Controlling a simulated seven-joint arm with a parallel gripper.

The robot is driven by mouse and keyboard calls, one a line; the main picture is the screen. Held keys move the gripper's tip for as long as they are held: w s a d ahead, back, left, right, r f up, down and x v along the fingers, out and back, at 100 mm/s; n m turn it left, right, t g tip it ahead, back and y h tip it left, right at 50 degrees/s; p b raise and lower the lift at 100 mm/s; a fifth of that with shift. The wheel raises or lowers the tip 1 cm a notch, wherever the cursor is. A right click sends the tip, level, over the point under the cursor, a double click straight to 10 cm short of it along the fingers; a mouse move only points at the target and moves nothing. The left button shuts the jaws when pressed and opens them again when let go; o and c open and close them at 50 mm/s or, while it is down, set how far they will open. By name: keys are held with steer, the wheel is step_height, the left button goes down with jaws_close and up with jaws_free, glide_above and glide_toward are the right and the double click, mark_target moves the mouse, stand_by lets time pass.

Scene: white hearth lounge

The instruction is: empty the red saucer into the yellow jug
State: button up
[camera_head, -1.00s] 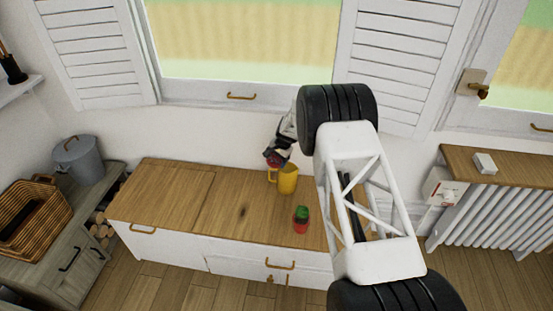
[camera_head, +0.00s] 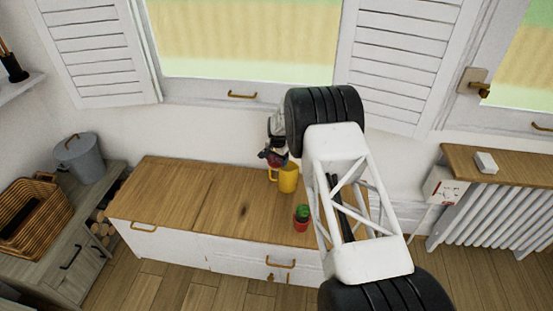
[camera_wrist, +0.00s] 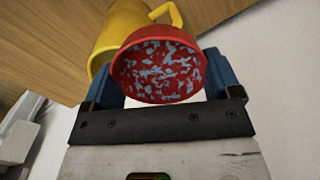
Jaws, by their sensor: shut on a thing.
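The red saucer (camera_wrist: 128,82) is held between the blue fingers of my gripper (camera_wrist: 162,76) in the wrist view, its open side facing the camera. Its inside shows red with many grey-blue flecks; I cannot tell whether these are loose bits or a pattern. The yellow jug (camera_wrist: 118,25) is just behind the saucer, partly hidden by it, with its handle at the upper right. In the head view the jug (camera_head: 288,179) stands upright on the wooden cabinet top, and my gripper (camera_head: 271,158) is above its left rim. The saucer is small and dark there.
A red pot with a green plant (camera_head: 302,217) stands on the cabinet top (camera_head: 225,205) near its front edge, close to the jug. The left part of the top is clear. The window wall is behind. A wicker basket (camera_head: 42,212) and grey bucket (camera_head: 78,158) are at left.

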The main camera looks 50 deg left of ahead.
steer(key=shift+f+t+h, duration=0.1)
steer(key=shift+t+h, duration=0.2)
steer(key=shift+r, duration=2)
